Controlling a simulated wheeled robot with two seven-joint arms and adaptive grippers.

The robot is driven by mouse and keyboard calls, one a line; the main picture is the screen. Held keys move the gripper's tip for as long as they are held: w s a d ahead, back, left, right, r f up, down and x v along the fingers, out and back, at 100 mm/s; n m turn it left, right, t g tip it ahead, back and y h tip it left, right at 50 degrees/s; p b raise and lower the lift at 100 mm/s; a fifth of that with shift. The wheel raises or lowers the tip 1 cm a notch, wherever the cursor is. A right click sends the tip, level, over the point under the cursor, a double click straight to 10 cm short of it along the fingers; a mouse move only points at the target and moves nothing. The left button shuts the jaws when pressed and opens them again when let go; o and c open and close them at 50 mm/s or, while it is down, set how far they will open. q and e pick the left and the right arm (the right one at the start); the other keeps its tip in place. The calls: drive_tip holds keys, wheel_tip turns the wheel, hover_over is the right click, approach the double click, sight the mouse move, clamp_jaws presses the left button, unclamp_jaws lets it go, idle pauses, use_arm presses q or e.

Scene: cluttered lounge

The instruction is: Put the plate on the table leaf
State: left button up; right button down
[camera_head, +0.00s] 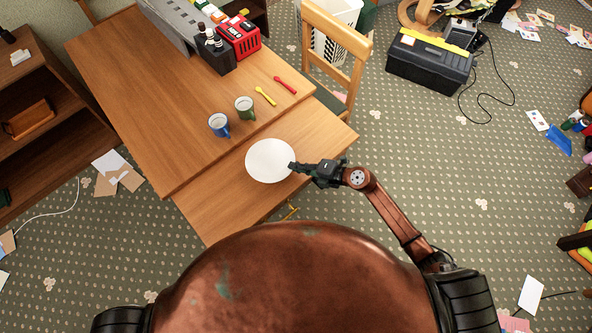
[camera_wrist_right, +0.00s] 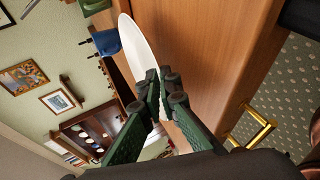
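The white round plate (camera_head: 270,160) is over the table leaf (camera_head: 228,203), the lower, nearer part of the wooden table. My right gripper (camera_head: 294,167) is at the plate's right rim. In the right wrist view the two green fingers (camera_wrist_right: 161,88) are closed together on either side of the rim of the plate (camera_wrist_right: 137,42). The plate looks about level. I cannot tell whether its underside touches the leaf or is a little above it. My left gripper is not in view.
A blue mug (camera_head: 219,125), a green mug (camera_head: 245,108), a yellow spoon (camera_head: 265,96) and a red spoon (camera_head: 285,85) are on the main tabletop (camera_head: 150,110). The leaf is bare around the plate. A wooden chair (camera_head: 335,45) stands behind its right end.

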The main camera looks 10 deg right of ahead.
sight(296, 174)
drive_tip(key=f+b, duration=0.1)
drive_tip(key=f, duration=0.2)
drive_tip(key=shift+w+a+f, duration=0.1)
drive_tip(key=shift+w+f, duration=0.1)
drive_tip(key=c, duration=2.5)
unclamp_jaws()
drive_tip(key=shift+f, duration=0.1)
drive_tip(key=shift+o, duration=0.4)
drive_tip(key=p+v, duration=0.1)
drive_tip(key=v, duration=1.1)
drive_tip(key=shift+s, duration=0.1)
